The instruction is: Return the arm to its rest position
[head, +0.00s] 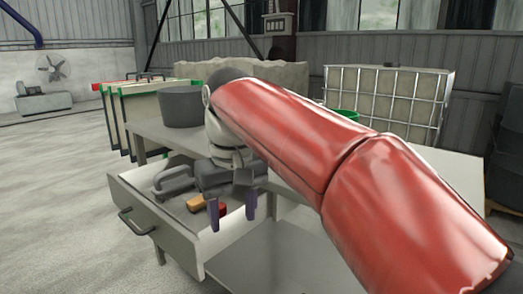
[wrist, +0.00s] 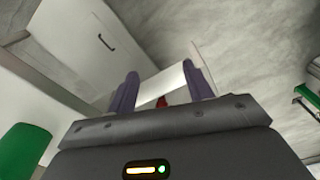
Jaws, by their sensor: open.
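My arm, in a red cover, reaches from the lower right of the head view over the table (head: 150,132). My gripper (head: 232,209) hangs at its end with its two purple fingers pointing down and apart, in front of or above the open drawer (head: 165,228); the exact height is unclear. In the wrist view the gripper (wrist: 162,90) also shows open, with nothing held between its fingers. A small red thing shows beyond the fingers there, partly hidden.
The drawer holds an orange and red object (head: 195,205) and a grey item (head: 172,182). A dark grey round container (head: 181,107) stands on the table. A caged white tank (head: 385,95) is behind at right. The floor at left (head: 60,200) is clear.

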